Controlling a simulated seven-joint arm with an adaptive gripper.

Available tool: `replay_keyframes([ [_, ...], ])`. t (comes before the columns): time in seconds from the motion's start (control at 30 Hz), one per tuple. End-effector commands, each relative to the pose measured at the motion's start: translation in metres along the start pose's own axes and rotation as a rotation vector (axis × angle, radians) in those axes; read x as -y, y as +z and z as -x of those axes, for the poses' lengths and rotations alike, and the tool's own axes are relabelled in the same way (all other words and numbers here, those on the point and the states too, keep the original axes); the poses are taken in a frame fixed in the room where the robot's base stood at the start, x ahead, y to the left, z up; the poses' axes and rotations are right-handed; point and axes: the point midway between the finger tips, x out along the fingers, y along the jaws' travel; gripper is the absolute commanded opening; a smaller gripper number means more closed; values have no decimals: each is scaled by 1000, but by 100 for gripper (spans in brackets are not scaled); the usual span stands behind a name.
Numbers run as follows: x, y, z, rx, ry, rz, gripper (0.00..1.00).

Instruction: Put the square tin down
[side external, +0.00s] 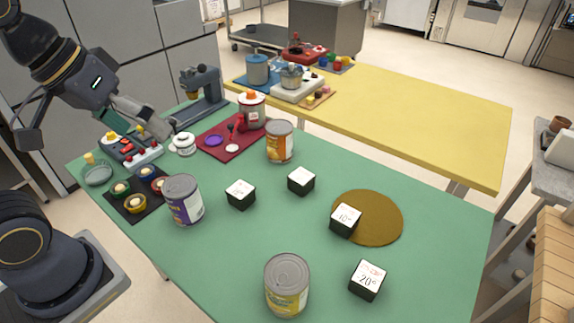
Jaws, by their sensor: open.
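Several small dark cubes with white printed tops stand on the green table: one at the left (240,194), one in the middle (301,181), one at the edge of a round brown mat (345,220) and one at the front right (367,280). I cannot tell whether one of them is the square tin; the other tins are round cans. My gripper (138,128) is open at the upper left, by the button panel, with nothing seen between its fingers. It is well away from the cubes. Its height above the table is hard to judge.
Round cans stand at the front (287,285), left (184,200) and back (279,142). A button panel (131,147), black tray (127,206) and red mat (213,150) crowd the table's left end. The brown mat (385,213) has bare room; the green right end is clear.

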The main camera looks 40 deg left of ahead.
Motion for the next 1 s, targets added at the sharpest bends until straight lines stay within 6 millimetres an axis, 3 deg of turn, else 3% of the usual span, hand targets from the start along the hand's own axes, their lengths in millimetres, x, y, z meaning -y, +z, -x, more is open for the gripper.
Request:
replay_keyframes([
  [0.2, -36, -37, -30, 250, 125, 390, 100],
  [0.43, -39, -92, -100, 540, 235, 866, 100],
  [0.6, -10, -122, -169, 728, 312, 1212, 100],
  [0.7, 15, -127, -211, 817, 350, 1385, 100],
  [0.83, 48, -117, -255, 895, 374, 1542, 100],
  [1.0, 72, -94, -282, 959, 363, 1641, 100],
])
